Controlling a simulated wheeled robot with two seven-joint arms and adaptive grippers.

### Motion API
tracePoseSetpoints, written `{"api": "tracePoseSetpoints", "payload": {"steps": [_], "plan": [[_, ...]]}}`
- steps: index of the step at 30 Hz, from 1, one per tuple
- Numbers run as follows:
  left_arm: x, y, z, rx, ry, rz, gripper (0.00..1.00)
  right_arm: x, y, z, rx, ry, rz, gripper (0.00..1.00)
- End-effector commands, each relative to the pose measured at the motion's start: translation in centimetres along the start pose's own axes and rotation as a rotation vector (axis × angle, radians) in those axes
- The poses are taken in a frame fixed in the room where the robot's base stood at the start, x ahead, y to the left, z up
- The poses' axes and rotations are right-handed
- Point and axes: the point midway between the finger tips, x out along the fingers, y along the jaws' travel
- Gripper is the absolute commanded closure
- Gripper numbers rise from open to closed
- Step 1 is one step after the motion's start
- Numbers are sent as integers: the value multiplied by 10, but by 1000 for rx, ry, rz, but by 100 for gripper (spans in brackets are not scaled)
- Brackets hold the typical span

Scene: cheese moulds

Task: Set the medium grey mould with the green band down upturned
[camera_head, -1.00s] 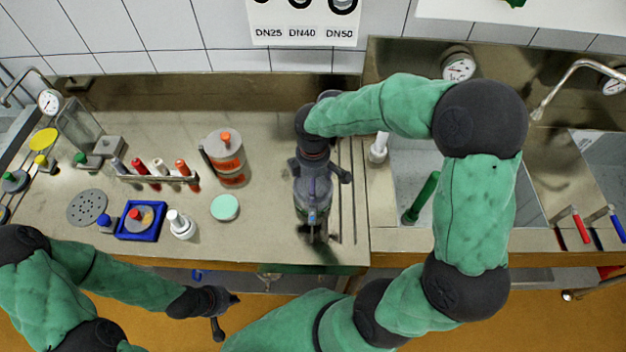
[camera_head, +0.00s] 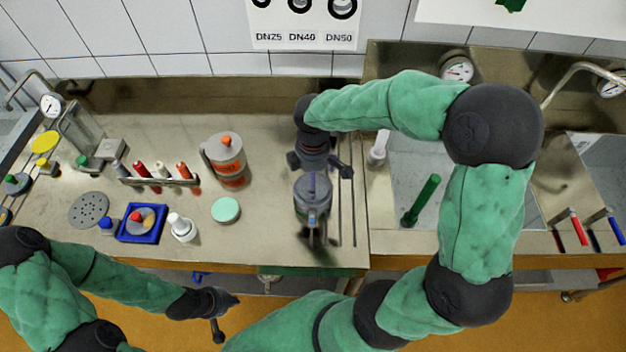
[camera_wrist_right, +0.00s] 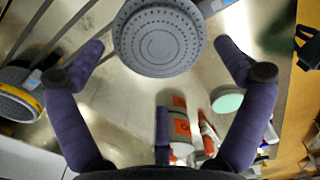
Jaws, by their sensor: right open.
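A grey mould (camera_head: 312,193) is at the table's right part, in front of my right gripper in the head view. In the right wrist view its round, perforated face (camera_wrist_right: 160,40) is turned towards the camera, so it looks upturned. Whether the mould rests fully on the table is hard to tell. My left gripper (camera_head: 229,317) is open and empty in front of the table's front edge.
A white container with orange labels (camera_head: 226,160), a mint disc (camera_head: 225,210) and a white bottle (camera_head: 181,228) stand left of the mould. A blue tray (camera_head: 122,235) lies further left. A sink (camera_head: 420,170) opens to the right. A yellow-banded grey thing (camera_wrist_right: 18,97) shows in the wrist view.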

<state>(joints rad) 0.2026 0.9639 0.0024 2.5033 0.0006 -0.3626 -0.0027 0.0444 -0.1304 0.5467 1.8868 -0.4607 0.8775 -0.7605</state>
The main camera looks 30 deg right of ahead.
Motion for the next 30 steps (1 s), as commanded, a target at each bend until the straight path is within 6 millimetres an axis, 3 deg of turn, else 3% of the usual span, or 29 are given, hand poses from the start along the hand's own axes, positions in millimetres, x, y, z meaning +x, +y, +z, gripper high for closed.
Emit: {"api": "tracePoseSetpoints", "payload": {"steps": [3, 12, 18, 30], "plan": [[-7, 3, 0, 0, 0, 0, 100, -29, 1, 0, 0, 2, 4, 0], [-15, 5, 0, 0, 0, 0, 100, -75, 1, 0, 0, 1, 3, 0], [-16, 6, 1, 0, 0, 0, 100, -85, 0, 0, 0, 0, 1, 0], [-16, 6, 1, 0, 0, 0, 100, -85, 0, 0, 1, 0, 0, 0]]}}
